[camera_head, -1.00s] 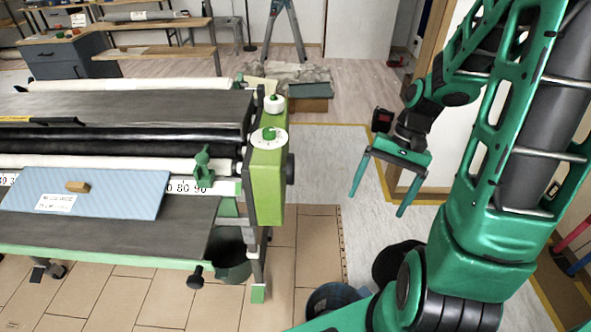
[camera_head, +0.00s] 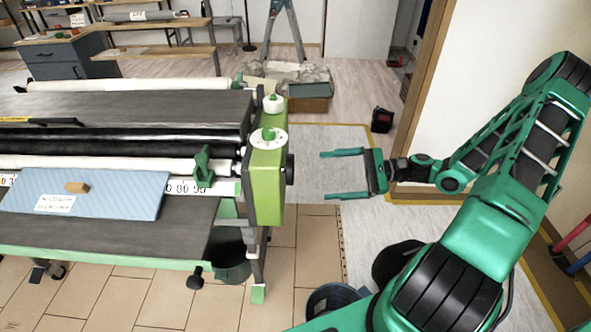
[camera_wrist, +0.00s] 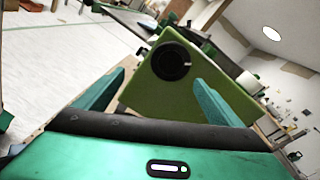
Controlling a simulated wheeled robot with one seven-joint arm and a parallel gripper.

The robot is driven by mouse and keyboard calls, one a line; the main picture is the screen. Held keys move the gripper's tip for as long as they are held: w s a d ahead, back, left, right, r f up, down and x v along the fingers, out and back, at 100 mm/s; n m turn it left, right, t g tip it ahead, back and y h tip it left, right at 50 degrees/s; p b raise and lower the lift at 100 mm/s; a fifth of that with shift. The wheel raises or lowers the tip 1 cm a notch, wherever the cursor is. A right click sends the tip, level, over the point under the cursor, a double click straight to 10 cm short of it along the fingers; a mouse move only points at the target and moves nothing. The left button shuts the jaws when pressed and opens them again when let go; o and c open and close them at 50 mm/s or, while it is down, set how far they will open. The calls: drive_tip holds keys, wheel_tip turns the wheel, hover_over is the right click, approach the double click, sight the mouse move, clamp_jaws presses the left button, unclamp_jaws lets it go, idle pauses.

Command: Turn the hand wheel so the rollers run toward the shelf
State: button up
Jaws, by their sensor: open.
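The wallpaper paster (camera_head: 120,106) stands at the left in the head view, with a green end housing (camera_head: 264,186) on its right end. A black hand wheel (camera_head: 290,169) sticks out of the housing's right face, seen edge-on. The wrist view shows the wheel (camera_wrist: 172,60) face-on as a round black knob on the green plate. My gripper (camera_head: 324,174) is open and empty, its fingers pointing left at the wheel, with a gap between. In the wrist view the fingers frame the housing, and the wheel lies between and beyond the tips. The rollers (camera_head: 120,140) run along the machine.
A blue sheet (camera_head: 90,192) with a wooden block lies on the paster. A dark bucket (camera_head: 232,262) hangs below. A black box (camera_head: 381,120) stands on the floor behind my gripper.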

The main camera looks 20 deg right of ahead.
drive_tip(key=w+a+t, duration=0.1)
drive_tip(key=w+a, duration=0.4)
drive_tip(key=a, duration=0.4)
drive_tip(key=shift+r+m+y, duration=0.3)
drive_tip(key=shift+r+m, duration=0.1)
drive_tip(key=shift+r, duration=0.05)
drive_tip(key=c, duration=1)
